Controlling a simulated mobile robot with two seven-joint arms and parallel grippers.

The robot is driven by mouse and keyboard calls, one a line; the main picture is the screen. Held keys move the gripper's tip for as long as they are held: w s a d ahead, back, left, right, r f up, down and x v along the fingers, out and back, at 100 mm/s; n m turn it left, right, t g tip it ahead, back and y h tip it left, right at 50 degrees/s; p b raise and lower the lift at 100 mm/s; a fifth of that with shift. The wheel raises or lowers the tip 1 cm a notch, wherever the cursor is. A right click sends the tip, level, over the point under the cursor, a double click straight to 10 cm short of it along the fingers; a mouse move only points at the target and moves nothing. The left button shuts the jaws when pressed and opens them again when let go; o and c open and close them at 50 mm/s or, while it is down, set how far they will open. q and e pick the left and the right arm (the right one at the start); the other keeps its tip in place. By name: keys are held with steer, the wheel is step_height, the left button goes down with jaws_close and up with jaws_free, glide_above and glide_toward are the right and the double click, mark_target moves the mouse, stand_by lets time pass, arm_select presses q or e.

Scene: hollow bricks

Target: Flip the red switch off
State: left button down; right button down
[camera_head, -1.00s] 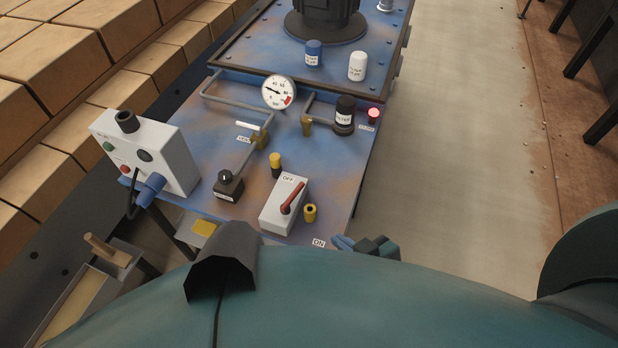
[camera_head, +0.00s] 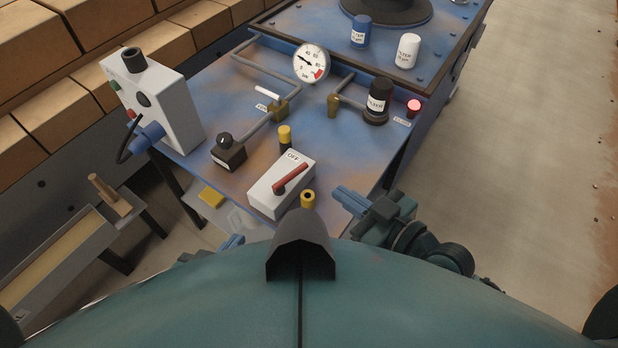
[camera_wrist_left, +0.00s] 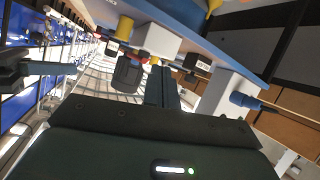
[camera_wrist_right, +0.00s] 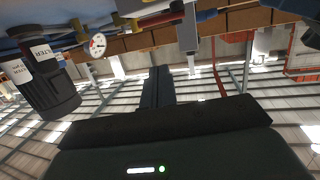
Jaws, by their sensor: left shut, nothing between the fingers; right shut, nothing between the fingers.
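The red switch lever (camera_head: 291,178) sits on a white box (camera_head: 266,198) on the blue bench, with an OFF label at the box's far end. The lever slants toward the far right of the box. My left gripper (camera_head: 234,241) is shut and empty, low at the near side of the bench, mostly hidden by my own body. My right gripper (camera_head: 348,199) is shut and empty, right of the box at the bench's near right edge, apart from the lever. The closed fingers show in the left wrist view (camera_wrist_left: 161,86) and right wrist view (camera_wrist_right: 157,87).
Yellow-topped posts stand behind (camera_head: 285,136) and beside (camera_head: 308,199) the box. A black knob block (camera_head: 228,152), gauge (camera_head: 311,63), black filter (camera_head: 378,97) and lit red lamp (camera_head: 414,107) stand around. A grey control box (camera_head: 165,105) is at left. Floor at right is clear.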

glide_toward(297, 172)
steer(key=w+a+r, duration=0.3)
steer(key=shift+w+a, duration=0.2)
steer(key=shift+a, duration=0.1)
steer(key=shift+w+a+f+b, duration=0.15)
steer(key=shift+w+f+b, duration=0.1)
steer(key=shift+f, duration=0.35)
steer(key=shift+w+a+f+b, duration=0.2)
steer(key=shift+f+b, duration=0.05)
steer(key=shift+f, duration=0.4)
steer(key=shift+w+a+f, duration=0.25)
steer(key=shift+f, duration=0.2)
arm_select(q)
steer(key=shift+a+r, duration=0.25)
arm_select(e)
steer(key=shift+w+f+b, duration=0.2)
steer(key=shift+f+b, duration=0.1)
steer(key=shift+b, duration=0.6)
steer(key=shift+w+a+f+n+g+y+b, duration=0.1)
steer(key=shift+w+f+n+g+y+b, duration=0.15)
steer(key=shift+n+g+y+b, duration=0.6)
steer(key=shift+w+b, duration=0.1)
steer(key=shift+b, duration=0.35)
arm_select(q)
steer(key=shift+s+a+r+t, duration=0.45)
steer(key=shift+s+a+t, duration=0.15)
steer(key=shift+t, duration=0.3)
arm_select(e)
steer(key=shift+w+a+r, duration=0.1)
steer(key=shift+r, duration=0.1)
